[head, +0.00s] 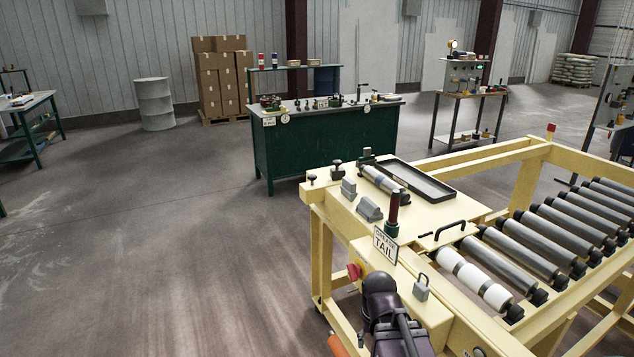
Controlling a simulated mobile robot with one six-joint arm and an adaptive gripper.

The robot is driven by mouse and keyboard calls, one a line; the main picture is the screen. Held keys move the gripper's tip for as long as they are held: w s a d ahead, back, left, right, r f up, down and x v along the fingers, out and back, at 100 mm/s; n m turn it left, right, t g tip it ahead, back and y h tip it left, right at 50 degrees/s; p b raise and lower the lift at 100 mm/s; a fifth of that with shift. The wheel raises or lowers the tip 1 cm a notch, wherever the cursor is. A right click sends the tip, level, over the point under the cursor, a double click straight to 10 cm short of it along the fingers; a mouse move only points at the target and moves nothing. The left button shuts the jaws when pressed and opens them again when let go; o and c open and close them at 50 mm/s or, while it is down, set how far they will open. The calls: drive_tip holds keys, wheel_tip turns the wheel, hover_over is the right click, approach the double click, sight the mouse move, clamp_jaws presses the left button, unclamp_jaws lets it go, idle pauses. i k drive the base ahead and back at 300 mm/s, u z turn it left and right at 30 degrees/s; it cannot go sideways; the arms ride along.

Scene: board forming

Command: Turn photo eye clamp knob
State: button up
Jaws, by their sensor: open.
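No part is clearly marked as the photo eye clamp knob. A black knob on a short post (337,166) stands at the back left of the cream machine table (440,208). A smaller dark knob (312,179) sits at the table's left corner. I cannot tell whether either belongs to the photo eye. A dark red upright cylinder on a green base (393,210) stands by the "TAIL" sign (385,246). A dark arm-like part, probably mine, rises at bottom centre. I cannot make out my gripper's fingers in this view.
Grey blocks (369,209), a metal roller (384,179) and a black tray (412,180) lie on the table. A red button (354,271) sits on the machine's front-left side. Conveyor rollers (540,235) extend right. A green workbench (325,145) stands behind. Floor at left is clear.

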sight(312, 177)
drive_tip(key=u, duration=0.05)
drive_tip(key=k, duration=0.65)
drive_tip(key=u, duration=0.35)
drive_tip(key=i, duration=0.5)
drive_tip(key=u, duration=0.6)
drive_tip(key=i, duration=1.55)
drive_tip(key=z, duration=0.5)
drive_tip(key=i, duration=0.6)
drive_tip(key=z, duration=0.4)
